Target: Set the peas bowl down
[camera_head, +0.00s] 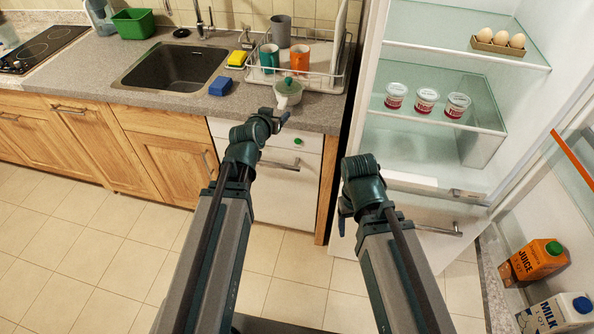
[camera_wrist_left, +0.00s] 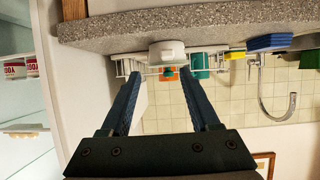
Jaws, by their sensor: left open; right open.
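The peas bowl (camera_head: 288,94), small and white with green in it, is at the counter's front edge, just before the dish rack. It looks upright and resting on the counter. In the left wrist view, which is upside down, its white side (camera_wrist_left: 167,52) lies just beyond the fingertips. My left gripper (camera_head: 281,117) is in front of and slightly below the bowl in the head view. In the wrist view its two fingers (camera_wrist_left: 161,74) are spread apart with nothing between them. My right gripper (camera_head: 344,215) is open and empty, low in front of the fridge.
A dish rack (camera_head: 337,78) with orange and teal cups stands behind the bowl. A blue sponge (camera_head: 220,86) and the sink (camera_head: 178,67) are to the left. The open fridge (camera_head: 420,140) is to the right. Clear counter (camera_head: 240,110) lies left of the bowl.

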